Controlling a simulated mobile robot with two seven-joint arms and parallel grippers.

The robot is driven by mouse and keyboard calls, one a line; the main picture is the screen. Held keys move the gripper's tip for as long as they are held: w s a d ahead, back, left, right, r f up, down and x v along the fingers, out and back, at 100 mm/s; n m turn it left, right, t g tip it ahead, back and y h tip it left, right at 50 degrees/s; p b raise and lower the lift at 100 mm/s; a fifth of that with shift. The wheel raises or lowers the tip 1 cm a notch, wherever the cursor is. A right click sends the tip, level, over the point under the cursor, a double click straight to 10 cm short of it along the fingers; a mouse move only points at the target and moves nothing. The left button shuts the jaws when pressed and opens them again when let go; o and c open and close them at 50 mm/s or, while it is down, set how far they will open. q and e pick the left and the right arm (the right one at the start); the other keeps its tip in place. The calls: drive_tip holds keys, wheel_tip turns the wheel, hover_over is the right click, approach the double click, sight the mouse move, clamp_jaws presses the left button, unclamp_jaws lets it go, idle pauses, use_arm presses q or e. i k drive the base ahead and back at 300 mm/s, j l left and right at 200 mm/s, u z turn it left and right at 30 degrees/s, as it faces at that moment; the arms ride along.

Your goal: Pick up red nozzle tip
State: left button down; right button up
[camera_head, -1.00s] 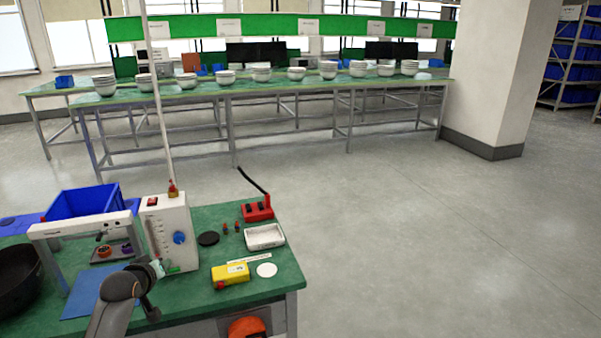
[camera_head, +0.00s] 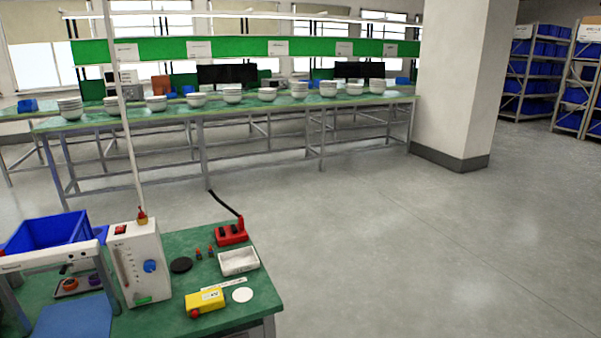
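Two small upright pieces with red on them, one (camera_head: 198,254) on the left and one (camera_head: 210,251) on the right, stand on the green bench (camera_head: 185,275) between a black disc (camera_head: 181,265) and a white tray (camera_head: 239,263). They are too small to tell which is the red nozzle tip. Another red-topped fitting (camera_head: 142,215) sits on top of the white box with a blue knob (camera_head: 137,262). Neither of my grippers is in view.
A yellow device with a red end (camera_head: 205,301) and a white disc (camera_head: 242,295) lie near the bench's front right. A red block with a black cable (camera_head: 232,235) is at the back. A blue bin (camera_head: 47,236) stands left. The floor to the right is clear.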

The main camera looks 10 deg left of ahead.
sight(141, 213)
drive_tip(key=k+j+u, duration=0.65)
drive_tip(key=j+u, duration=0.15)
drive_tip(key=k+j+u, duration=0.25)
drive_tip(key=j, duration=0.25)
drive_tip(key=i+l, duration=1.2)
drive_tip(key=l, duration=0.1)
